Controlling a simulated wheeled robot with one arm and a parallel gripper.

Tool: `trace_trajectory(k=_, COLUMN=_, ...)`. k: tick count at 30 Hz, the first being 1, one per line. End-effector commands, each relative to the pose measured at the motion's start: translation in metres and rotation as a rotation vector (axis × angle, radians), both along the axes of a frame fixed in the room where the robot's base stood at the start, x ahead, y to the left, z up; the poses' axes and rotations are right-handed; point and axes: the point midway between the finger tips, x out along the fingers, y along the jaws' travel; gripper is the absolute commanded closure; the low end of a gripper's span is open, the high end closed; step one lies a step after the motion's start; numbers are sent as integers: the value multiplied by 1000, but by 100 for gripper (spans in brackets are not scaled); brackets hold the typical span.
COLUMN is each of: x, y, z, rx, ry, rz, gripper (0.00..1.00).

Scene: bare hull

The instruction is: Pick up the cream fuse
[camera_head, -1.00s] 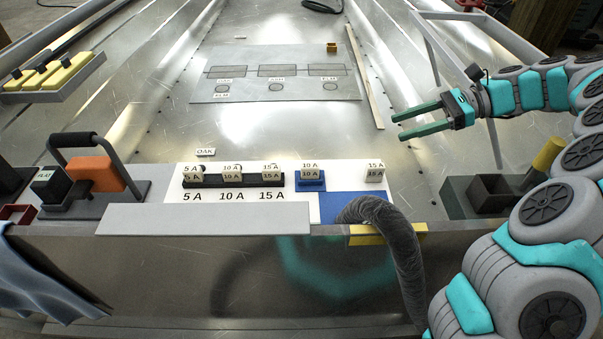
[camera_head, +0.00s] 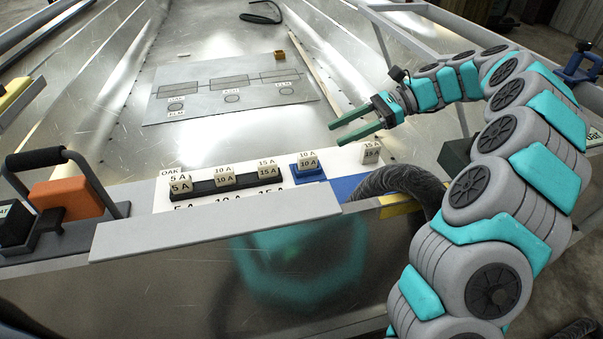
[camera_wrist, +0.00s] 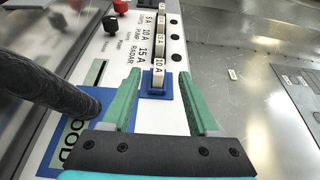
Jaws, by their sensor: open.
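Several cream fuses stand on a white panel. In the head view, fuses marked 5 A (camera_head: 181,186), 10 A (camera_head: 224,177) and 15 A (camera_head: 268,171) sit in a black holder. Another 10 A cream fuse (camera_head: 307,161) sits upright in a blue holder (camera_head: 309,176), and a 15 A one (camera_head: 371,153) stands apart at the right. My gripper (camera_head: 337,133) is open and empty, above and behind the panel. In the wrist view my gripper (camera_wrist: 160,74) has its green fingers either side of the line to the blue-held 10 A fuse (camera_wrist: 158,74), which appears beyond the tips.
A dark corrugated hose (camera_head: 405,183) crosses the blue area (camera_head: 346,188) at the panel's right end. A grey ledge (camera_head: 215,232) runs along the front. A black handle with an orange block (camera_head: 68,197) stands left. The metal floor behind the panel is largely clear.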

Motion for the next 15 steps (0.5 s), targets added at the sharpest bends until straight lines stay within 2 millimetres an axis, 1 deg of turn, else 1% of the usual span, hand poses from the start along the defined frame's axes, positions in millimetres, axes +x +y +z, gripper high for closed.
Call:
trace_trajectory(k=1, x=0, y=0, z=-12, rx=0, ry=0, rz=0, gripper=40)
trace_trajectory(k=6, x=0, y=0, z=-31, rx=0, ry=0, rz=0, gripper=40)
trace_trajectory(k=11, x=-1, y=3, z=-35, rx=1, ry=1, rz=1, gripper=40)
trace_trajectory(k=15, x=-5, y=14, z=-38, rx=2, ry=2, rz=4, gripper=40)
